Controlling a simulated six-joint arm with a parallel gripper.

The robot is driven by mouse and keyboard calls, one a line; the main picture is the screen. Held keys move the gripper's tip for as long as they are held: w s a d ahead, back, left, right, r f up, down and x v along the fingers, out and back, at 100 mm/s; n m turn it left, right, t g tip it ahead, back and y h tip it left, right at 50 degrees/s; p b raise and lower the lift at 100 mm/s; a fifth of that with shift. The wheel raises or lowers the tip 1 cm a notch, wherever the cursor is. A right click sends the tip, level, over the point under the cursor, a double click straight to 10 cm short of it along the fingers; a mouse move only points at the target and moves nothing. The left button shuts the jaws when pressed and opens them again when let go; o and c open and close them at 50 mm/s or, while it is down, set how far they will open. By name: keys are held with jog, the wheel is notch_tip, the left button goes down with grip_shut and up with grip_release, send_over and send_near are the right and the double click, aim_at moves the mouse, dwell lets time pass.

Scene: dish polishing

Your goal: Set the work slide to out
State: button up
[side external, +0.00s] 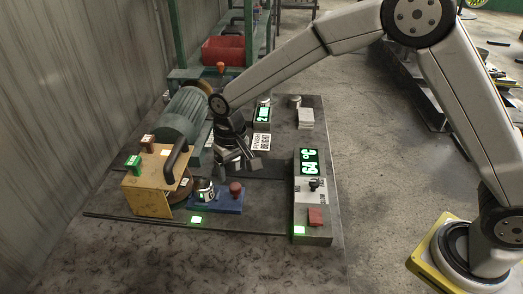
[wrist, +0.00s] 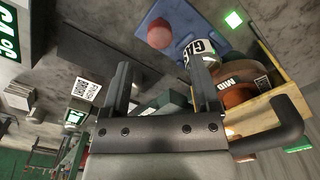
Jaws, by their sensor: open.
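In the wrist view the knob lies beyond the two spread fingers (wrist: 163,75). No marking for the slide's position is readable.
The yellow guard box (side external: 148,188) with a dark handle (side external: 178,152) stands close left of my gripper, beside a green motor (side external: 183,115). A control box (side external: 311,205) with a green display, switch and red button stands right. The bench front is clear.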

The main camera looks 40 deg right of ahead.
aim_at(235, 185)
jog(key=shift+f, duration=3.25)
grip_shut()
jog(key=shift+r, duration=0.1)
